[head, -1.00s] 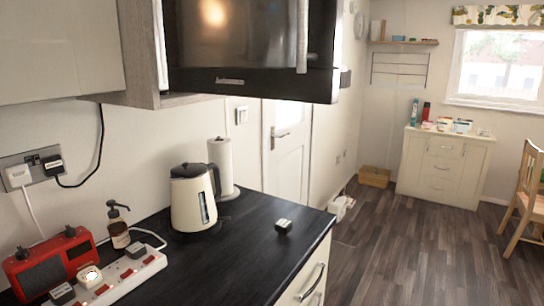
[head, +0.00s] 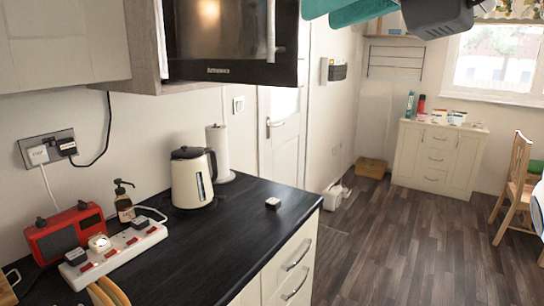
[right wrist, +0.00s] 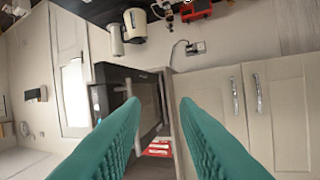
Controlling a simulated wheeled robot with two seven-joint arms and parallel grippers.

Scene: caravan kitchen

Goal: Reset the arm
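My right gripper (head: 340,12) comes in at the top of the head view, its teal fingers cut off by the edge and its dark body (head: 440,14) at their right. In the right wrist view the teal fingers of my right gripper (right wrist: 159,105) stand wide apart with nothing gripped between them. My left gripper is in neither current view.
The microwave (head: 232,42) hangs above the black counter (head: 235,215). On the counter are a kettle (head: 191,180), a paper roll (head: 220,152), a red radio (head: 65,232) and a power strip (head: 115,250). Open floor (head: 400,235) lies right of the counter.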

